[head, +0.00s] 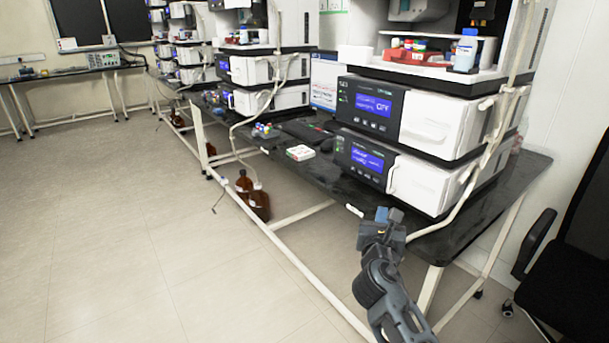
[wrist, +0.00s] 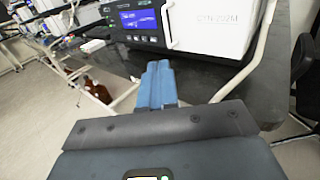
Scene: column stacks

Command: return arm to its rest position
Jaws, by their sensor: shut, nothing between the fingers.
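My gripper (head: 390,215) is in the head view at the lower right, in front of the near edge of the black bench (head: 335,188). Its blue fingers are together with nothing between them. In the wrist view the shut fingers (wrist: 157,85) point toward the bench edge and the lower instrument module (wrist: 150,25). The arm comes up from the bottom right of the head view. I cannot tell the exact gap between gripper and bench.
Stacked white instruments (head: 430,115) stand on the bench behind the gripper. A small white box (head: 300,152) lies on the bench. Brown bottles (head: 258,203) stand on the floor below. A black chair (head: 570,270) is at the right. Floor at left is clear.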

